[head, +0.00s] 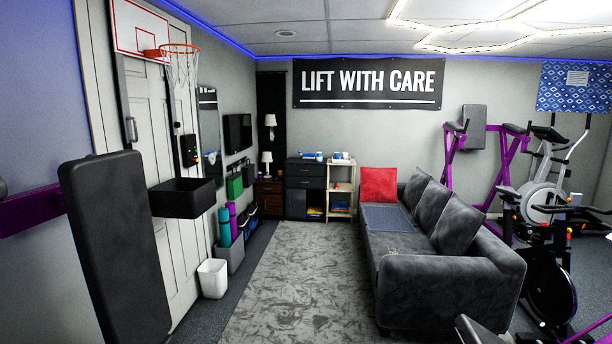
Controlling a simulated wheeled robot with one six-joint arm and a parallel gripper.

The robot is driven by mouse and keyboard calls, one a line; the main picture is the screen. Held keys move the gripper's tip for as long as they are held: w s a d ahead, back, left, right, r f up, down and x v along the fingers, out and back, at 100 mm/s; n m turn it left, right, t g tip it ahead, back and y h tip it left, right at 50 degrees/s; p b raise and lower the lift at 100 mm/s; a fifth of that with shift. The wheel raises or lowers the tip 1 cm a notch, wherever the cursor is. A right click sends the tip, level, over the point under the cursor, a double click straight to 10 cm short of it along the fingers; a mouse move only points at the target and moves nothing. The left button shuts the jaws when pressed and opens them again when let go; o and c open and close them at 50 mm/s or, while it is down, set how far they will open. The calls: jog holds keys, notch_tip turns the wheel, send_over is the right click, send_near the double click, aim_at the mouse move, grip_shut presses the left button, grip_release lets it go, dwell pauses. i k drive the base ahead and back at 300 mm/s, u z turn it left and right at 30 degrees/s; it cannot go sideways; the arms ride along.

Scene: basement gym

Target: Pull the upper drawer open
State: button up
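A black cabinet (305,200) stands against the far wall, left of the picture's middle. Its upper part has drawer fronts with handles; the upper drawer front (305,170) looks shut. The lower part is dark, and I cannot tell how it is laid out. A brown wooden nightstand (268,192) with drawers stands just left of it with a white lamp (267,160) on top; its drawers also look shut. Which one the task means, I cannot tell. Both are small and far away. My gripper is not in view.
A grey rug (295,285) lies on open floor leading toward the cabinet. A grey sofa (450,285) stands on the right. A white bin (213,278) and a black padded bench (115,245) are on the left. A small shelf (341,190) adjoins the cabinet.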

aim_at(292, 170)
jog(key=i, duration=3.1)
jog(key=u, duration=0.25)
jog(key=i, duration=2.25)
jog(key=u, duration=0.3)
jog(key=i, duration=3.4)
jog(key=u, duration=0.15)
